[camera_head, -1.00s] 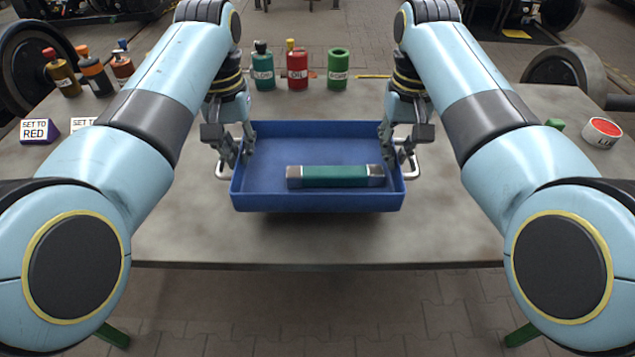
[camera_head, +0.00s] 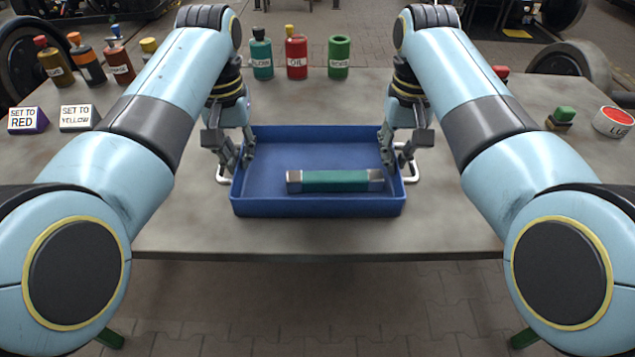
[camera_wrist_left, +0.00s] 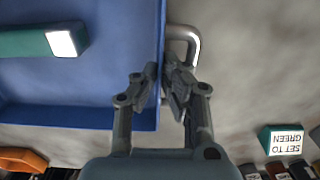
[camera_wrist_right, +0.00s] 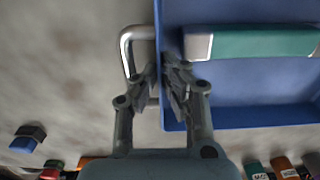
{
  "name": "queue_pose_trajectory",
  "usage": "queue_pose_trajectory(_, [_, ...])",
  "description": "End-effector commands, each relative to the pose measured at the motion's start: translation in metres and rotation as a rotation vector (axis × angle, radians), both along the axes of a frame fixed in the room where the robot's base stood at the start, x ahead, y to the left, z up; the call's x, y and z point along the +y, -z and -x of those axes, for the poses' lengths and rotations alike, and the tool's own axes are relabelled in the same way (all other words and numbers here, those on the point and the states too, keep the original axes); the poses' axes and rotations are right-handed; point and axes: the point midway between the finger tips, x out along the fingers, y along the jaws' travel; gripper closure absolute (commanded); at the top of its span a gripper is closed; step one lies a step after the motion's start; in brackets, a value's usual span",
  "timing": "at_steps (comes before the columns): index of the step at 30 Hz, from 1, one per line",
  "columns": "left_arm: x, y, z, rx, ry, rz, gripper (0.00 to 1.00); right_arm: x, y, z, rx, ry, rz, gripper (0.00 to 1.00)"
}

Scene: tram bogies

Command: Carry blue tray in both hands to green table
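The blue tray (camera_head: 318,207) is level over the grey table (camera_head: 190,235), with a green bar with silver ends (camera_head: 334,181) lying in it. I cannot tell whether its underside touches the table. My left gripper (camera_head: 240,165) is closed on the tray's left wall beside the metal handle; the left wrist view shows its fingers (camera_wrist_left: 163,85) on either side of that wall. My right gripper (camera_head: 393,165) is closed on the right wall likewise, its fingers (camera_wrist_right: 172,82) straddling it. A "SET TO GREEN" sign (camera_wrist_left: 284,139) stands on the table in the left wrist view.
Signs for red (camera_head: 28,120) and yellow (camera_head: 78,117) and several bottles (camera_head: 90,68) stand at left. A teal bottle (camera_head: 262,55), red bottle (camera_head: 296,55) and green cylinder (camera_head: 339,57) stand behind the tray. A red-topped tin (camera_head: 613,122) is at right. Table front is clear.

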Motion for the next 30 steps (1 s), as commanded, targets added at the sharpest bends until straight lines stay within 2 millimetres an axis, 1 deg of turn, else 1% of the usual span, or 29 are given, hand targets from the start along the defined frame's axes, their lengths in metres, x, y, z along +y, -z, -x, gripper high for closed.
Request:
queue_pose_trajectory(1, [0.000,0.002,0.000,0.000,0.000,0.000,0.92,0.000,0.002,0.000,0.000,0.000,0.000,0.92])
queue_pose_trajectory(6, [0.000,0.000,0.000,0.000,0.000,0.000,0.71,0.000,0.000,0.000,0.000,0.000,0.000,0.71])
queue_pose_trajectory(17, [0.001,-0.002,0.000,-0.001,-0.001,-0.002,0.71,-0.001,0.000,0.000,0.000,0.000,0.001,0.71])
queue_pose_trajectory(20, [0.001,-0.011,-0.001,-0.003,-0.001,-0.002,0.71,-0.001,0.000,0.000,0.000,0.000,0.001,0.71])
queue_pose_trajectory(30, [-0.001,-0.064,-0.001,-0.002,0.000,0.001,0.71,0.000,0.000,0.000,0.000,0.000,0.001,0.71])
